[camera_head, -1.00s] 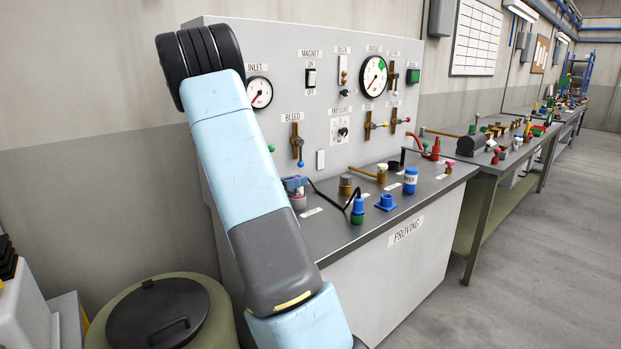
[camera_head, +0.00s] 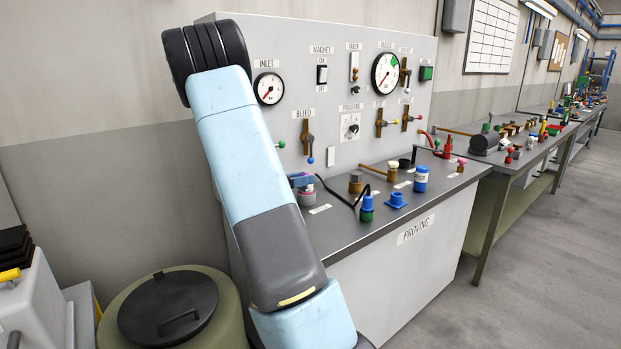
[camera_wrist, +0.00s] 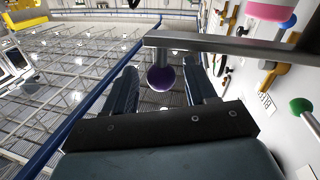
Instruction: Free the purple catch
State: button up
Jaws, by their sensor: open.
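The purple catch shows in the wrist view as a round purple knob (camera_wrist: 161,78) on a short grey stem below a grey metal bar (camera_wrist: 225,47). My gripper (camera_wrist: 161,68) is open, with one dark finger on each side of the knob. The knob appears between the fingers, with a gap showing on both sides; its depth relative to the fingertips is hard to tell. In the head view my arm hides my gripper, and I cannot make out the purple knob there.
The grey proving panel carries an inlet gauge (camera_head: 269,88), a large outlet gauge (camera_head: 387,73) and several brass levers. A green knob (camera_wrist: 301,105) is near my gripper's right side. A lidded drum (camera_head: 168,308) stands at lower left.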

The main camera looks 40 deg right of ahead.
jog(key=v, duration=1.3)
